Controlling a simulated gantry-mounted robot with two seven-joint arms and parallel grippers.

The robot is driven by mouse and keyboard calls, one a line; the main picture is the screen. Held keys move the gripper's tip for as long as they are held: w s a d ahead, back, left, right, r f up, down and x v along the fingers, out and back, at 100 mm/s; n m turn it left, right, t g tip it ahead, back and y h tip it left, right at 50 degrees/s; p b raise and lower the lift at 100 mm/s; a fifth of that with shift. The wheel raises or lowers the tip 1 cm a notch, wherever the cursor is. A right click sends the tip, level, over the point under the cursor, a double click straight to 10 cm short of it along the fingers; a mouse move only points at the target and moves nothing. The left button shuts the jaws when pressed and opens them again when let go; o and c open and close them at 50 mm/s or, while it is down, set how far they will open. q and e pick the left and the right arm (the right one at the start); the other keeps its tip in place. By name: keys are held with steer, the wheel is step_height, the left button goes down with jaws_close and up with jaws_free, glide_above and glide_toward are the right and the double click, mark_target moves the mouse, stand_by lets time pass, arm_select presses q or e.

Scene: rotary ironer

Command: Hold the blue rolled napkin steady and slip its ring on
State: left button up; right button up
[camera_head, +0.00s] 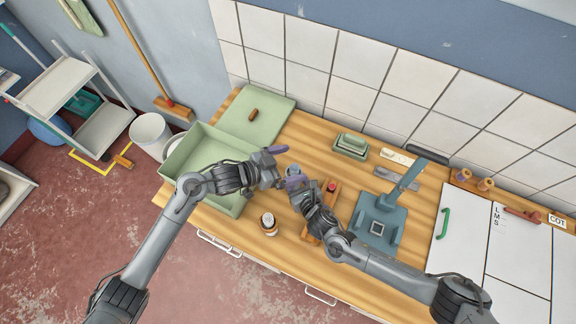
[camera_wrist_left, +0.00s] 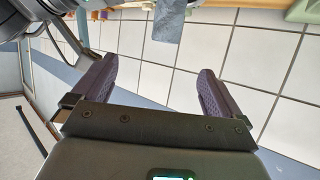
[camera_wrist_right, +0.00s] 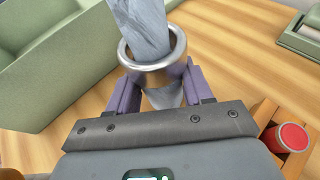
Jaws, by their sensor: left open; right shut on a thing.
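The blue rolled napkin (camera_wrist_right: 140,28) stands up through a silver ring (camera_wrist_right: 153,73) in the right wrist view, and its lower end shows below the ring. My right gripper (camera_wrist_right: 155,92) is shut on the ring, one finger on each side. The napkin also shows in the left wrist view (camera_wrist_left: 180,22), beyond and between the fingers of my left gripper (camera_wrist_left: 155,75). That gripper is open and looks empty, apart from the napkin. In the head view my left gripper (camera_head: 277,166) is close to my right gripper (camera_head: 295,182); the ring is hard to make out there.
A green tray (camera_head: 176,163) stands left of the grippers, with a green board (camera_head: 275,112) behind it. A wooden rack (camera_head: 312,237) with a red-topped piece is close on the right. A bottle (camera_head: 268,223) stands in front. A blue-grey press (camera_head: 377,221) stands farther right.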

arm_select(q)
steer(key=shift+r, duration=2.95)
arm_select(e)
steer(key=o, duration=0.8)
